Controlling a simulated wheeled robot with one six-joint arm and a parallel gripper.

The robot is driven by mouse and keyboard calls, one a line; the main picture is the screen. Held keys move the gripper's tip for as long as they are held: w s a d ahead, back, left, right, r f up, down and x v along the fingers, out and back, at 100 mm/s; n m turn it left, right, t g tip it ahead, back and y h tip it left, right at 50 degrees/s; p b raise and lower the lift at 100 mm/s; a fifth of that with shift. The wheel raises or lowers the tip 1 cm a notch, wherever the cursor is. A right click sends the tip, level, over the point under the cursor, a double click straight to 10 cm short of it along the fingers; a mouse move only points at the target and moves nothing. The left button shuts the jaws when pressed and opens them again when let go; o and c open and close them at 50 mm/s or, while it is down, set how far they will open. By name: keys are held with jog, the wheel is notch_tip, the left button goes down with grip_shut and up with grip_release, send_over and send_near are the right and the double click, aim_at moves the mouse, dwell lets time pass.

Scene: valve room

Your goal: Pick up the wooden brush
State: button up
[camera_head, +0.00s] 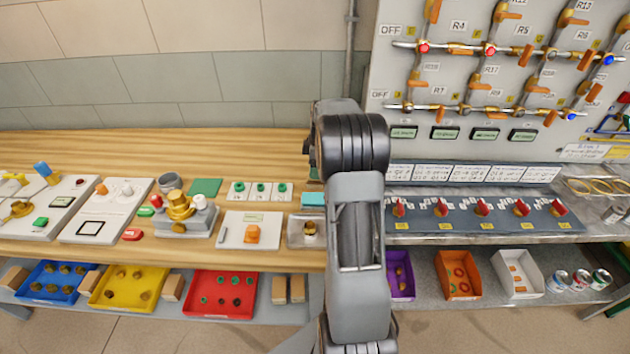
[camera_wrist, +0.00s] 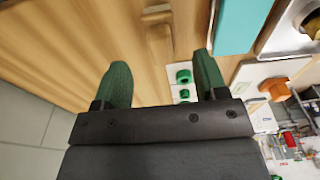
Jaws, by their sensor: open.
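In the wrist view, a light-brown wooden piece that looks like the wooden brush (camera_wrist: 158,36) lies on the wooden bench top (camera_wrist: 80,35). Its colour is close to the bench, so its outline is faint. My gripper (camera_wrist: 160,60) is open, with its two green fingers spread apart. The brush shows beyond the fingertips, roughly in line with the gap between them. Nothing is held. I cannot tell the exact height of the fingers above the bench. In the head view my arm hides the gripper, and I cannot make out the brush.
A teal block (camera_wrist: 240,22) lies right of the fingers in the wrist view. A white panel with green rings (camera_head: 258,190) and a clear box (camera_head: 305,232) stand left of my arm. A valve board (camera_head: 500,70) rises at the right. Coloured trays, including a red one (camera_head: 222,272), sit below.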

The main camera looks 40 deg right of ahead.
jog(key=shift+w+a+f+p, duration=0.15)
jog(key=shift+f+p, duration=0.1)
jog(key=shift+f, duration=1.15)
jog(key=shift+s+a+f+p, duration=0.15)
jog(key=shift+f+p, duration=0.1)
jog(key=shift+f, duration=1.1)
jog(key=shift+w, duration=0.1)
jog(key=c, duration=1)
